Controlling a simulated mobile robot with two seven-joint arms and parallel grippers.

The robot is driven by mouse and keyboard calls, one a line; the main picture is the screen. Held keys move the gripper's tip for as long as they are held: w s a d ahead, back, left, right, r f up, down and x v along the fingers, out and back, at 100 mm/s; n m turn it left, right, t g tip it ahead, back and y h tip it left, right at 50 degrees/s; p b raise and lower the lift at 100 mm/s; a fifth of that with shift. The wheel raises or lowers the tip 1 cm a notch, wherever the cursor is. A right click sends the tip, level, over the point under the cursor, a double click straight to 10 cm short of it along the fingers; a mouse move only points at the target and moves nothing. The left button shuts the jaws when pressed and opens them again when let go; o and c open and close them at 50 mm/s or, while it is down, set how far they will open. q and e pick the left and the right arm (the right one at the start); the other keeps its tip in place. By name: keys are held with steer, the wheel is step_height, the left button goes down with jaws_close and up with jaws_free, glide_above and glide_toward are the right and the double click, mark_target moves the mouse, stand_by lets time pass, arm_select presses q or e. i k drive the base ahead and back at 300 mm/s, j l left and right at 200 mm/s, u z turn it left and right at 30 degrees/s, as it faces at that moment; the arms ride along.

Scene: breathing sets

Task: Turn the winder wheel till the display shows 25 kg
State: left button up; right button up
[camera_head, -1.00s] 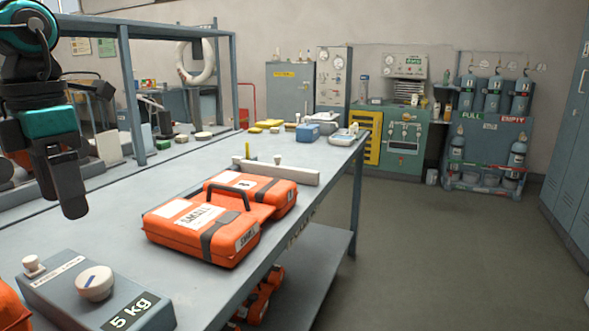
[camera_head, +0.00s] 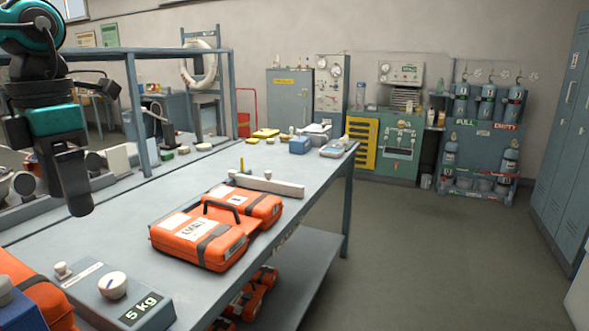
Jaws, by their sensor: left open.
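The grey winder box (camera_head: 95,300) sits on the bench at the lower left, partly cut by the frame's bottom edge. Its pale round wheel (camera_head: 113,285) is on top, with a smaller white knob (camera_head: 63,270) to its left. The display (camera_head: 145,307) on its front reads 5 kg. My left gripper (camera_head: 77,208) hangs above the bench, up and to the left of the wheel, fingers pointing down. It is open and apart from the winder; the gap between the fingers is hard to see from this side. My right gripper is out of view.
Orange cases (camera_head: 205,240) lie on the bench right of and beyond the winder, one marked SMALL. Another orange case (camera_head: 35,290) is close at the lower left. A shelf frame (camera_head: 136,110) stands along the bench's left side. Open floor (camera_head: 430,260) lies to the right.

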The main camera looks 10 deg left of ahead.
mark_target(113, 285)
steer(key=k+l, duration=0.85)
steer(key=l, duration=0.3)
